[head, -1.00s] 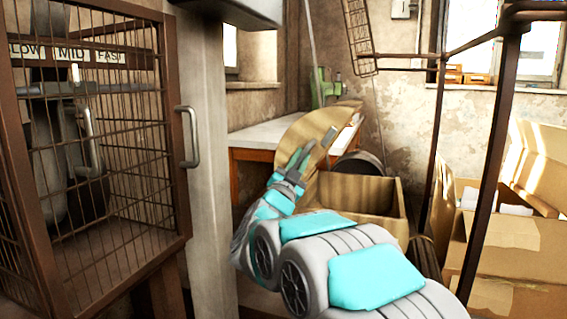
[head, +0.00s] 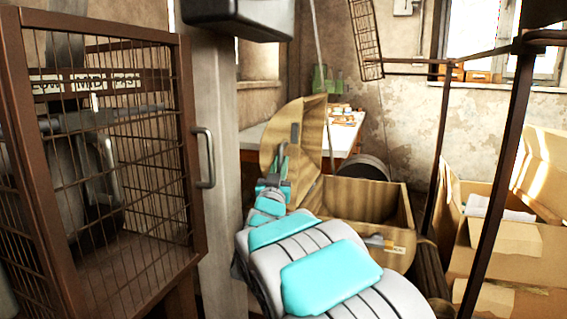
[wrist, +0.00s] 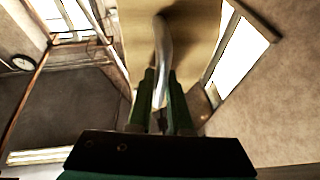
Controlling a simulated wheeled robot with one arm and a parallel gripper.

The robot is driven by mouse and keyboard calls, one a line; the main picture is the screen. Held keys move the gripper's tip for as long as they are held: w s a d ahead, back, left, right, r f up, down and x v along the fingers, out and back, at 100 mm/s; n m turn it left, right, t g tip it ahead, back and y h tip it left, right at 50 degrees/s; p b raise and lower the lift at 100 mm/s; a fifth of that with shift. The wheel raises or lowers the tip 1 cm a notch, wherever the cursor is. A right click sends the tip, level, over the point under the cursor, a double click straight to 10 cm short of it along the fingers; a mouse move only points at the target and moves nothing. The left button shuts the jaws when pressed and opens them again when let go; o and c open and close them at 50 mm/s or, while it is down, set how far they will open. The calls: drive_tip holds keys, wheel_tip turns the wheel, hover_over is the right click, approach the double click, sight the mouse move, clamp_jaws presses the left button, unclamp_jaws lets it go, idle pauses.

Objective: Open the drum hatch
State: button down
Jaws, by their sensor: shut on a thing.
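The drum hatch (head: 308,140) is a tan striped panel with a rounded edge. It stands steeply raised at the left side of the open, box-like tan drum body (head: 367,205). My gripper (head: 279,168) is at the hatch's left face. In the wrist view, my gripper (wrist: 160,95) is shut on a curved grey handle (wrist: 163,40), and the tan hatch (wrist: 195,35) fills the space behind it. My arm covers the lower left of the drum in the head view.
A brown wire cage (head: 120,170) with a grey door handle (head: 206,158) stands at left beside a pale post (head: 217,200). A workbench (head: 345,138) is behind the hatch. Dark metal posts (head: 500,170) and cardboard boxes (head: 500,240) crowd the right.

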drive_tip(key=shift+r, duration=0.1)
drive_tip(key=c, duration=0.8)
unclamp_jaws()
drive_tip(key=shift+c, duration=0.2)
drive_tip(key=b+v, duration=0.1)
drive_tip(key=v, duration=0.6)
drive_tip(key=shift+s+f, duration=0.2)
drive_tip(key=shift+s, duration=0.15)
